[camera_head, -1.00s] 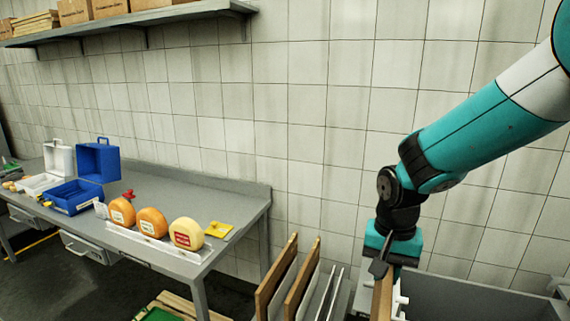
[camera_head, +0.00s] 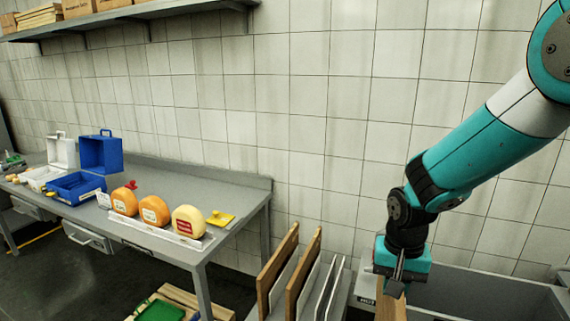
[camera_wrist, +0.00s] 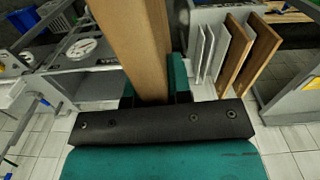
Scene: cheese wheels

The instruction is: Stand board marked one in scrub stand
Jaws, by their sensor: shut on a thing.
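My gripper (camera_head: 396,282) is shut on a brown wooden board (camera_head: 388,308), at the lower right of the head view. In the wrist view the board (camera_wrist: 135,45) rises between my teal fingers. Only part of the board shows, and no mark on it can be read. Left of my gripper in the head view, brown boards (camera_head: 303,272) and thin white boards (camera_head: 328,290) stand on edge side by side. The wrist view shows these brown boards (camera_wrist: 250,55) and white boards (camera_wrist: 208,50) apart from the held one. I cannot tell which holder is the scrub stand.
A grey basin (camera_head: 480,290) with a label reading HOT is beside my gripper, against the tiled wall. A steel table (camera_head: 225,185) at left carries cheese wheels (camera_head: 155,210) and a blue case (camera_head: 75,187). A green-topped wooden crate (camera_head: 160,310) is on the floor.

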